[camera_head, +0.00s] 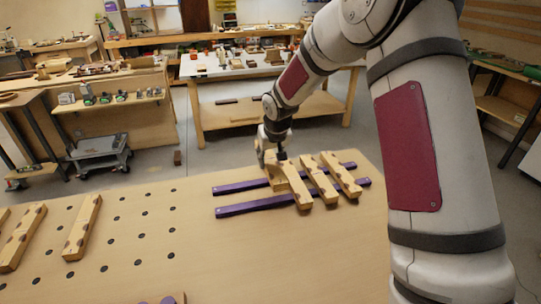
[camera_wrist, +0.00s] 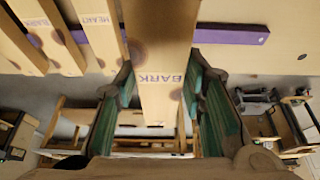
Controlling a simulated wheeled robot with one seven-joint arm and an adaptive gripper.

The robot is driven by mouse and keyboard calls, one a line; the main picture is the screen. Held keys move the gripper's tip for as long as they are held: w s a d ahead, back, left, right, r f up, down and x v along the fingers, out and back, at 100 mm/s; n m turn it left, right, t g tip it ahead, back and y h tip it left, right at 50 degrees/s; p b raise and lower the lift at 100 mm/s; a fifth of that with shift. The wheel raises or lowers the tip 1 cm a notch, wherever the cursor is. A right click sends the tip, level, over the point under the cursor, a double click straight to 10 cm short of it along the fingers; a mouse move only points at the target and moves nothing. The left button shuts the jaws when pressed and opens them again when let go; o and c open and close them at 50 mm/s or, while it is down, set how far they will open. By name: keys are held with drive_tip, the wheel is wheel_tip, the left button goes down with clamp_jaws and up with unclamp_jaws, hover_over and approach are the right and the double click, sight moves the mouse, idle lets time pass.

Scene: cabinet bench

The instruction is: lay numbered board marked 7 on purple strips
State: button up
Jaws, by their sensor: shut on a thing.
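My gripper (camera_head: 271,157) is at the far edge of the bench, at the left end of the row of boards. It is shut on a wooden board (camera_head: 276,178), whose face reads "BARK" in the wrist view (camera_wrist: 162,80). The held board crosses over a purple strip (camera_wrist: 230,34); whether it touches the strip I cannot tell. In the head view the two purple strips are the far one (camera_head: 234,187) and the near one (camera_head: 240,209). Several similar boards, such as this one (camera_head: 318,180), lie across them to the right. No number 7 is legible.
More wooden boards (camera_head: 82,227) lie at the left of the bench (camera_head: 230,260), which has rows of dark holes. The bench's middle front is clear. Other workbenches stand beyond.

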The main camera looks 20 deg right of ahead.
drive_tip(key=shift+f, duration=0.25)
drive_tip(key=shift+f, duration=0.1)
drive_tip(key=shift+f+b, duration=2.05)
drive_tip(key=shift+f, duration=1.45)
drive_tip(key=shift+f+b, duration=0.45)
drive_tip(key=shift+f, duration=0.15)
drive_tip(key=shift+f, duration=0.3)
drive_tip(key=shift+f+b, duration=0.2)
drive_tip(key=shift+b, duration=0.15)
idle(0.4)
drive_tip(key=o, duration=1.3)
